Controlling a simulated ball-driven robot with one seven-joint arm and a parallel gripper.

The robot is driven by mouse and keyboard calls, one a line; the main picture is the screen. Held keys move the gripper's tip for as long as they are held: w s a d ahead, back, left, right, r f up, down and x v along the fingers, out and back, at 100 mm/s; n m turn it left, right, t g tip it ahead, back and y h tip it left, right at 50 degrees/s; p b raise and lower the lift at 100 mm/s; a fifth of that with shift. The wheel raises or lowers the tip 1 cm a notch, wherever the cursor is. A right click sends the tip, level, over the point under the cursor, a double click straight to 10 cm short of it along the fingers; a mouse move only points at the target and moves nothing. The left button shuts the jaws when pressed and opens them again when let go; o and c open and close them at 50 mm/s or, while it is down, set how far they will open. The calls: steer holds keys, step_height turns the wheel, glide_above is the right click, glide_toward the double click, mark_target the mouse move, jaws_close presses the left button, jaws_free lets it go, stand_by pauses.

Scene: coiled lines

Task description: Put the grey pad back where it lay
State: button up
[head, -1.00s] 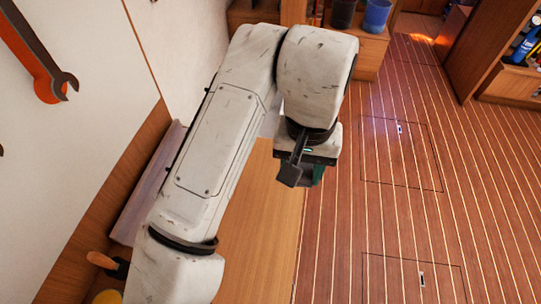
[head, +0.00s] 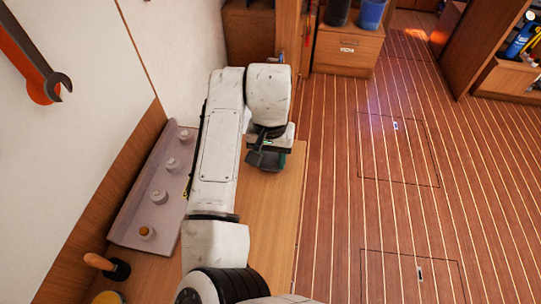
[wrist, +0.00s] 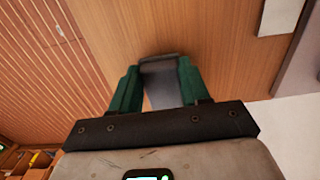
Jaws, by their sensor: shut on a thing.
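The grey pad (wrist: 162,85) is a dark grey, flat piece held between the green fingers of my gripper (wrist: 158,70) in the wrist view. My gripper is shut on it. In the head view my gripper (head: 265,162) is over the wooden bench top (head: 270,220), near its right side, and the pad shows as a dark tilted piece at the gripper's end. I cannot tell whether the pad touches the wood. My arm hides part of the bench.
A mauve-grey board (head: 128,222) with several round pegs lies along the wall at left. A tool with an orange handle (head: 98,261) stands nearer. A pale flat sheet (wrist: 280,15) lies on the wood in the wrist view. Bare wood surrounds the gripper; striped floor (head: 350,220) drops off right.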

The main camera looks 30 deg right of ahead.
mark_target(271, 160)
steer(key=shift+f, duration=0.25)
steer(key=shift+f, duration=0.15)
steer(key=o, duration=1)
step_height(271, 160, up, 12)
steer(key=shift+r, duration=0.2)
steer(key=shift+d, duration=0.1)
